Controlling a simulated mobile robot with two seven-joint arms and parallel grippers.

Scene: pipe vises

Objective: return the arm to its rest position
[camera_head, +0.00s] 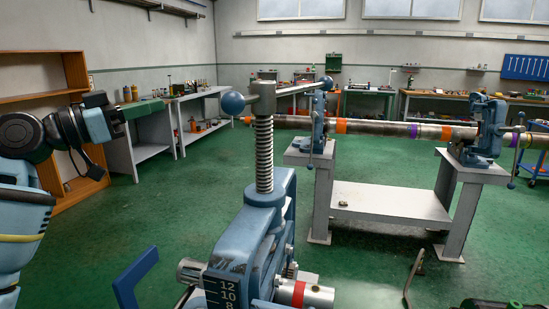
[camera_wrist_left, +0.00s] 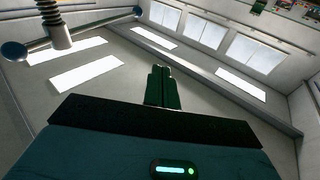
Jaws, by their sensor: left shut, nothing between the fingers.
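My left arm comes in from the left edge in the head view, raised and bent. Its gripper (camera_head: 118,117) is in front of the left-hand workbench and away from the vises. In the left wrist view the two dark fingers (camera_wrist_left: 163,75) are together with nothing between them. The blue near vise (camera_head: 265,215), with its tall screw and ball-ended handle, stands to the right of the gripper, apart from it. The vise's screw and handle (camera_wrist_left: 60,35) show at the wrist view's upper left. My right gripper is in neither view.
A long banded pipe (camera_head: 380,128) lies across vises on a grey stand (camera_head: 390,203). A wooden shelf (camera_head: 75,72) is behind my left arm. A bench (camera_head: 150,148) stands at the left back. Green floor (camera_head: 160,215) is clear between my arm and the near vise.

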